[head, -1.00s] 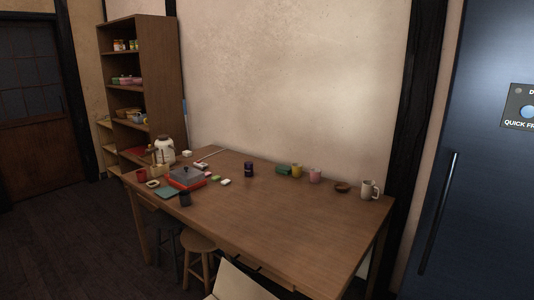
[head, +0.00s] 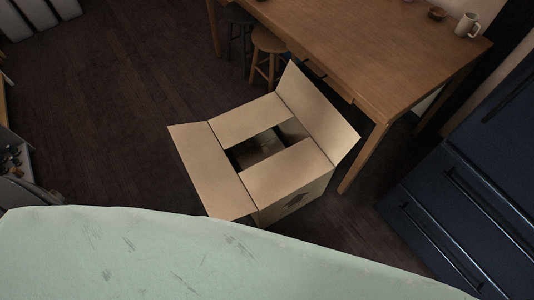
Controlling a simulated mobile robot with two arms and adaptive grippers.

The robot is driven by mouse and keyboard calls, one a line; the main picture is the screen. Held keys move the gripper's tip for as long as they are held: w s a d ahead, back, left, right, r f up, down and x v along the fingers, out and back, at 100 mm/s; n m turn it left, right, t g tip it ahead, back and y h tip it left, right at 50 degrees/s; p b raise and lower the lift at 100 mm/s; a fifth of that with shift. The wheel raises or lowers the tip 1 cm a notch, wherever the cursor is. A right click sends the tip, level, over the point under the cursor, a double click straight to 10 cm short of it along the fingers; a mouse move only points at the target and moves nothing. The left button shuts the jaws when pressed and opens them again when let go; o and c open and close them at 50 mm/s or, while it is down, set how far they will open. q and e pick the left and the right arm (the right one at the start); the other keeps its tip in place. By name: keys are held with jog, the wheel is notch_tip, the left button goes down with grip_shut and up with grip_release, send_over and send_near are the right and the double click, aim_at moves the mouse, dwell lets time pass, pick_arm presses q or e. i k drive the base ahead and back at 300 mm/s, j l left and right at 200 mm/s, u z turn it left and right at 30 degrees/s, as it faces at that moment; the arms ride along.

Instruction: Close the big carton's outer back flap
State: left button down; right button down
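The big carton (head: 301,197) stands on the floor below the middle of the head view, turned at an angle. Its outer flap on the upper right, towards the table (head: 318,115), stands up and leans outward. The opposite outer flap, on the lower left (head: 211,170), is spread outward. The two inner flaps, upper (head: 248,120) and lower (head: 270,173), lie folded in over the opening. A dark gap shows between them, and the contents cannot be made out. Neither gripper is in view.
A wooden table (head: 370,50) stands just behind the carton, its near leg close to the carton's right side. A round stool (head: 268,41) is beyond the raised flap. Dark blue fridge drawers (head: 430,235) are at the right. The floor left of the carton is clear.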

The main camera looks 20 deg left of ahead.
aim_at(332, 132)
jog(key=u, duration=0.45)
jog(key=i+l+u, duration=0.1)
jog(key=u, duration=0.3)
jog(key=i+l+u, duration=0.1)
jog(key=l+u, duration=0.4)
jog(key=u, duration=0.25)
jog(key=i+l+u, duration=0.1)
jog(key=l+u, duration=0.25)
